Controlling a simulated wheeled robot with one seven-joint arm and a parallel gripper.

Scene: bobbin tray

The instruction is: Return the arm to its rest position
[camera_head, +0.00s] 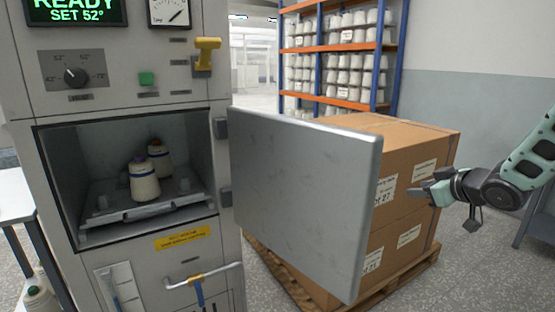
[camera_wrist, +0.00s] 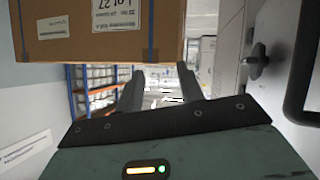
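My arm reaches in from the right edge of the head view. My gripper (camera_head: 422,192) points left there, in front of the stacked cardboard boxes (camera_head: 400,215) and to the right of the open cabinet door (camera_head: 305,195). In the wrist view my gripper (camera_wrist: 158,82) shows two dark fingers spread apart, with nothing between them. Two white bobbins with coloured tops, a nearer one (camera_head: 144,180) and a farther one (camera_head: 160,160), stand upright on the tray (camera_head: 145,209) inside the open chamber.
The door stands wide open between the chamber and my gripper. The boxes sit on a wooden pallet (camera_head: 410,285). A shelf rack (camera_head: 340,48) of bobbins stands behind. A table (camera_head: 545,228) is at the right edge. A yellow handle (camera_head: 206,54) is on the machine's front.

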